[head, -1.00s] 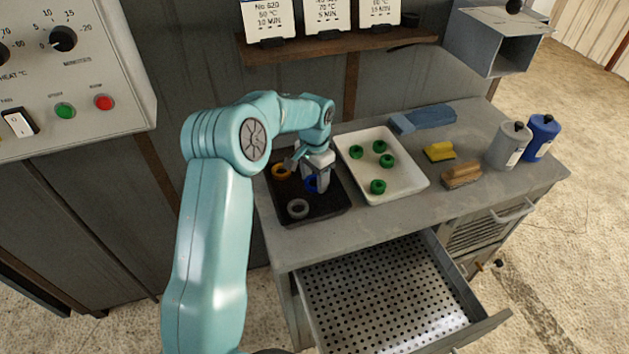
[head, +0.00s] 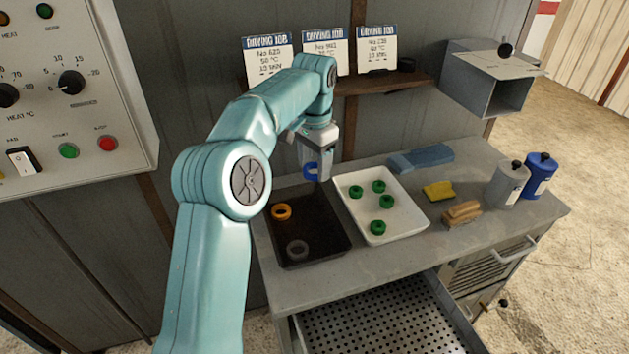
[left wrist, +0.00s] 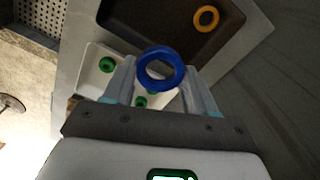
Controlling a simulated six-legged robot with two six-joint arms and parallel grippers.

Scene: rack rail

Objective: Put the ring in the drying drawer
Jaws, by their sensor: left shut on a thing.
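My left gripper (head: 318,170) is shut on a blue ring (head: 311,171) and holds it in the air above the back of the counter, over the black tray's far right side. In the left wrist view the blue ring (left wrist: 161,68) sits between the two fingertips. The drying drawer (head: 385,322) is pulled open below the counter front; its perforated metal floor looks empty where it shows, and its front is cut off by the picture's lower edge. An orange ring (head: 281,211) and a grey ring (head: 297,250) lie in the black tray (head: 325,245). My right gripper is not in view.
A white tray (head: 408,226) with several green rings stands right of the black tray. A blue cloth (head: 421,159), yellow sponge (head: 438,191), brush (head: 462,213) and two bottles (head: 508,184) stand farther right. A shelf with job cards (head: 322,52) is behind; a control panel (head: 75,90) is left.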

